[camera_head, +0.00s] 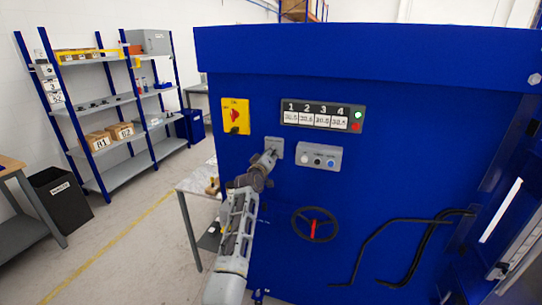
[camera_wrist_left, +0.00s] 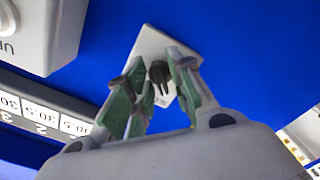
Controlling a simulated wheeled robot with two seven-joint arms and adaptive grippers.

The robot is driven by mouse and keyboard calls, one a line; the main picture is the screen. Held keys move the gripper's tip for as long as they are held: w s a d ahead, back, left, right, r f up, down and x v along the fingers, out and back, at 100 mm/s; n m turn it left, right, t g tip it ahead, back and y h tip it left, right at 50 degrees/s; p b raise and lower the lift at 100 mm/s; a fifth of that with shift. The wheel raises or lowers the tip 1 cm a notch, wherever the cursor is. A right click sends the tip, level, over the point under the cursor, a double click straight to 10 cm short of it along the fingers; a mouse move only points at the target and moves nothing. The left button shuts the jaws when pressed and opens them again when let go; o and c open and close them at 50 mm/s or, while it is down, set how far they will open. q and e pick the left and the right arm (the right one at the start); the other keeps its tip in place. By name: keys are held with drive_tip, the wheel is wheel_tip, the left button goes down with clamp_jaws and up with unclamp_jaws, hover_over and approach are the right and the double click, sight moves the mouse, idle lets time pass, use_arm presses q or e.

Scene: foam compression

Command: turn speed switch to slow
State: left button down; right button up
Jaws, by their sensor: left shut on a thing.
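The speed switch is a small dark knob (camera_wrist_left: 158,73) on a light grey square plate (camera_head: 275,143) on the blue machine front. The plate also shows in the left wrist view (camera_wrist_left: 150,42), tilted in the picture. My left gripper (camera_head: 270,156) reaches up to the plate from below. In the left wrist view its green-padded fingers (camera_wrist_left: 157,68) stand on either side of the knob, shut on it. In the head view the gripper hides the knob. Its exact setting is hard to tell. My right gripper is not in view.
Near the switch are a yellow panel with a red rotary switch (camera_head: 235,116), a numbered display panel (camera_head: 323,114) and a grey button box (camera_head: 318,156). A handwheel (camera_head: 314,225) and bent black bars (camera_head: 405,245) are lower. Shelves (camera_head: 105,104) stand far left.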

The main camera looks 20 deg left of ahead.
use_arm(q)
drive_tip(key=c, duration=1.6)
unclamp_jaws()
drive_tip(key=shift+o, duration=0.2)
drive_tip(key=shift+w+a+r, duration=0.1)
drive_tip(key=shift+a+r, duration=0.05)
drive_tip(key=shift+r, duration=1.55)
drive_tip(key=shift+w+a+r, duration=0.1)
drive_tip(key=shift+r, duration=1.55)
drive_tip(key=r, duration=0.2)
drive_tip(key=d+r, duration=0.1)
drive_tip(key=shift+s+d, duration=0.1)
drive_tip(key=shift+s, duration=0.25)
drive_tip(key=shift+w+r, duration=0.1)
drive_tip(key=shift+w+a, duration=0.1)
drive_tip(key=shift+a, duration=0.4)
drive_tip(key=shift+d, duration=0.1)
